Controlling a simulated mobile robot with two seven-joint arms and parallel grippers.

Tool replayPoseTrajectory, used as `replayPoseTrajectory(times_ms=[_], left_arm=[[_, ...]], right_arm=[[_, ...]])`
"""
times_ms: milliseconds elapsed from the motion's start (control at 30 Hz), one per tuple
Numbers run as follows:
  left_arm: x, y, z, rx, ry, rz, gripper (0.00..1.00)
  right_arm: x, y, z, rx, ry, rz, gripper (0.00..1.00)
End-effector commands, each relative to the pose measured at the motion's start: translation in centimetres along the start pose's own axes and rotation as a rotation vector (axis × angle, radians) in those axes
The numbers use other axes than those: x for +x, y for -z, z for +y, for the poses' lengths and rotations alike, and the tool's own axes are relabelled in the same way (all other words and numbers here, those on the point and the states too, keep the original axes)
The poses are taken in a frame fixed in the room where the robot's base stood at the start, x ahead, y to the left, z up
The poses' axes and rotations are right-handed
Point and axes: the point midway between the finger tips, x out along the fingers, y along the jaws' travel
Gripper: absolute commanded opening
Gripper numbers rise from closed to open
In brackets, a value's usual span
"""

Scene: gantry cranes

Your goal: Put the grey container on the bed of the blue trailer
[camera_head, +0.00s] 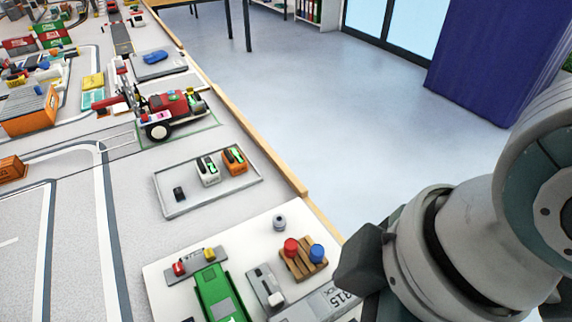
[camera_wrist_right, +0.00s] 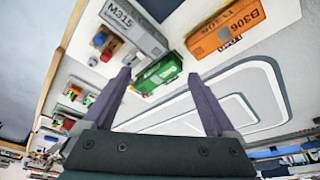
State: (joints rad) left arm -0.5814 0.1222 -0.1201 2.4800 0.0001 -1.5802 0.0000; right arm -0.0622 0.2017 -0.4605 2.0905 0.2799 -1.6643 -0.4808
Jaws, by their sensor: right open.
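The grey container (camera_wrist_right: 140,30), marked M315, lies on a white board in the right wrist view, with a green container (camera_wrist_right: 162,72) and an orange container (camera_wrist_right: 230,27) marked B306 beside it. In the head view the grey container (camera_head: 318,303) shows at the bottom edge, partly cut off and partly hidden by my right arm. My right gripper (camera_wrist_right: 158,76) is open and empty, its fingertips apart in front of the green container. I cannot make out the blue trailer with certainty. My left gripper is not in view.
A small wooden pallet (camera_head: 303,258) with a red and a blue piece stands beside the grey container. A grey tray (camera_head: 210,200) holds small white and orange machines. A red tractor (camera_head: 172,112) stands further back. A wooden rim (camera_head: 268,150) edges the table on the right.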

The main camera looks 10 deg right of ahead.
Motion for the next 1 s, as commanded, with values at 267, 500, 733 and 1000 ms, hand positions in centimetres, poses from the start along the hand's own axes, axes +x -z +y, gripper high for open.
replayPoseTrajectory(times_ms=[267,500,733,1000], left_arm=[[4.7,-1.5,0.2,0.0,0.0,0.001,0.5],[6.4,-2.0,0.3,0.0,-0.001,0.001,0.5],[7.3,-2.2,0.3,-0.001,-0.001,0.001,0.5],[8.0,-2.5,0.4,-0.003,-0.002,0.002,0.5]], right_arm=[[5.7,1.0,2.6,-0.567,0.089,-0.132,0.91],[6.8,0.0,5.6,-0.846,0.151,-0.255,0.91],[9.6,-1.0,5.7,-0.87,0.163,-0.267,0.91],[12.3,-1.7,5.5,-0.869,0.161,-0.264,0.91]])
